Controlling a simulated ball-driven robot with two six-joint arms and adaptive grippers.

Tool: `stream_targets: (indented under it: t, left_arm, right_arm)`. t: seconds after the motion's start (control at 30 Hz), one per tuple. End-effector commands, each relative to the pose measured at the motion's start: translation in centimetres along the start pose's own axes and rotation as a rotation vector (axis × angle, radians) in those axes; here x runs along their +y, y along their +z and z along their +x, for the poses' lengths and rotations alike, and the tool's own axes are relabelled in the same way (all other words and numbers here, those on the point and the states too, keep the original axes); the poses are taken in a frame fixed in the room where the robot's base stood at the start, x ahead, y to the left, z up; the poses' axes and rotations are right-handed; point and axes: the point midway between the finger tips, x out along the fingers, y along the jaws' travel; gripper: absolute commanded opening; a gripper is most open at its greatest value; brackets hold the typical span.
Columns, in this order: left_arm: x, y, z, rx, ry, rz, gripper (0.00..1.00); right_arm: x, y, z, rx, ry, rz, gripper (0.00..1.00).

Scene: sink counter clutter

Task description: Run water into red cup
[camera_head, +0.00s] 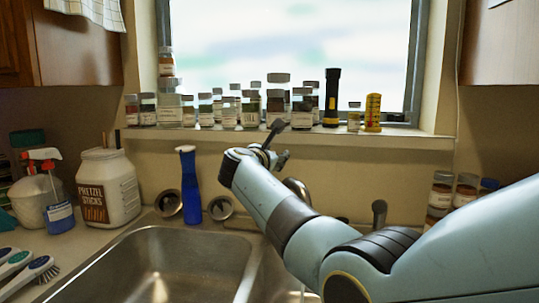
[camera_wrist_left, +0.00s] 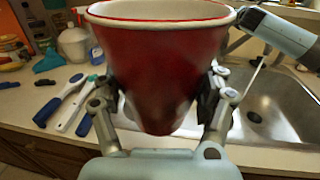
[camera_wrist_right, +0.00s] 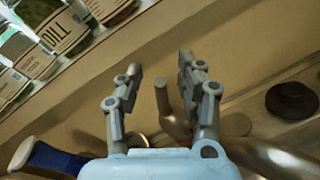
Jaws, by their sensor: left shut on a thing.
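The red cup (camera_wrist_left: 160,70), with a white rim, fills the upper middle of the left wrist view. My left gripper (camera_wrist_left: 162,100) is shut on it, one finger on each side, and the cup's open mouth is at the top. Neither the cup nor my left gripper shows in the head view. My right gripper (camera_head: 281,143) is in front of the windowsill, above the sink's back edge. In the right wrist view my right gripper (camera_wrist_right: 160,68) is open. A metal faucet lever (camera_wrist_right: 163,98) appears between its fingers; contact is unclear. The faucet (camera_head: 298,190) is mostly hidden behind my right arm.
The steel sink (camera_head: 160,262) is empty where visible. Several jars (camera_head: 228,112) line the windowsill. A blue bottle (camera_head: 190,185) stands behind the sink. A pretzel jar (camera_head: 108,188), a spray bottle (camera_head: 60,212) and brushes (camera_head: 30,276) occupy the left counter. More jars (camera_head: 440,190) stand right.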

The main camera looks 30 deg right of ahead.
Motion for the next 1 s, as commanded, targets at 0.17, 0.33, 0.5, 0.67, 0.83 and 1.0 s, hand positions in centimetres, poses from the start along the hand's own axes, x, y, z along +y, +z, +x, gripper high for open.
stream_targets:
  t: [0.17,0.33,0.5,0.67,0.83,1.0]
  left_arm:
    - [0.0,0.0,0.0,0.000,0.000,0.000,0.62]
    - [0.0,0.0,0.0,0.000,0.000,0.000,0.62]
    - [0.0,0.0,0.0,0.000,0.000,0.000,0.62]
    - [0.0,0.0,0.0,0.000,0.000,0.000,0.62]
    - [0.0,0.0,0.0,0.000,0.000,0.000,0.62]
    - [0.0,0.0,0.0,0.000,0.000,0.000,0.62]
  right_arm:
    - [0.0,-0.1,-0.9,0.001,0.000,0.001,0.38]
    - [0.0,-0.2,-3.8,0.003,0.001,0.003,0.38]
    - [0.1,-0.2,-6.4,0.003,0.001,0.001,0.38]
    - [0.1,-0.1,-7.5,0.001,0.001,0.001,0.38]
    - [0.1,0.0,-7.5,0.000,0.001,0.000,0.38]
    - [0.1,-0.1,-7.5,0.000,0.001,0.000,0.38]
